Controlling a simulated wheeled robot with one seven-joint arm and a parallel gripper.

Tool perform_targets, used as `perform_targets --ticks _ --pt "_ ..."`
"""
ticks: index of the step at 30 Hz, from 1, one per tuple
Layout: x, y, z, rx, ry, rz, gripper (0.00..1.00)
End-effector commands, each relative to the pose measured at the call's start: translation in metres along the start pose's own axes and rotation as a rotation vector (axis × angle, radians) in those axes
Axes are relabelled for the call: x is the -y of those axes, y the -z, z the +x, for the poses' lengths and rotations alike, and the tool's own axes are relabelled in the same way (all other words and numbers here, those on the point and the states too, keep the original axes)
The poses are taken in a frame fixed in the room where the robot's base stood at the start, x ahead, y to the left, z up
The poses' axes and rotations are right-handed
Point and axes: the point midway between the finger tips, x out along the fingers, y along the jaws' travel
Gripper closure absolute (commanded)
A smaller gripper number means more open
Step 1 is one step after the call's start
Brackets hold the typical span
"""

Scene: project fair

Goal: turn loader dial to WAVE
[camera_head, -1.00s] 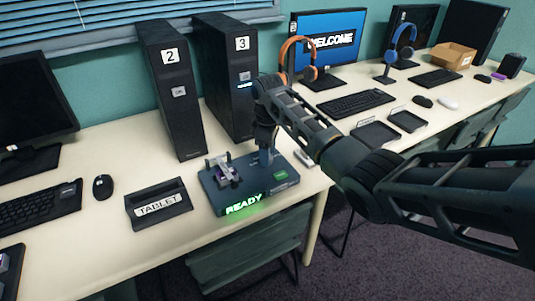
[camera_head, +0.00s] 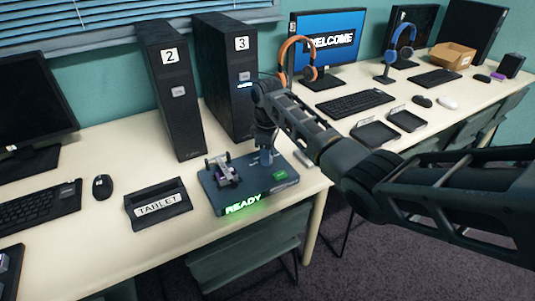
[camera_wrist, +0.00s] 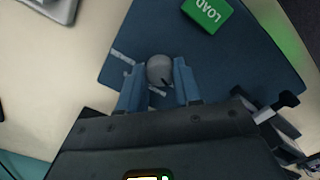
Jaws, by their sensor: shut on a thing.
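The loader (camera_head: 230,206) is a dark blue box near the table's front edge, with a lit green READY sign on its front. A small wheeled car (camera_head: 222,170) sits on its left part, and a green LOAD button (camera_head: 280,176) is on its right part. My gripper (camera_head: 266,158) points down over the back right of the loader. In the wrist view my gripper (camera_wrist: 158,88) is shut on the round grey dial (camera_wrist: 159,70), one finger on each side. The dial has a dark pointer mark.
A black tablet stand (camera_head: 158,206) is left of the loader. Black towers 2 (camera_head: 172,95) and 3 (camera_head: 232,75) stand behind. An orange headphone stand (camera_head: 298,60) and keyboard (camera_head: 355,103) are farther right. The table (camera_head: 110,250) is bare in front of the stand.

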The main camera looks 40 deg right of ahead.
Motion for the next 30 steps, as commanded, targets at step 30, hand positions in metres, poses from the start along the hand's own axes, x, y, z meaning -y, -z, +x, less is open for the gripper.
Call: perform_targets --ticks 30 --pt "0.0007 0.0008 -0.0020 0.000 0.001 0.575 0.97"
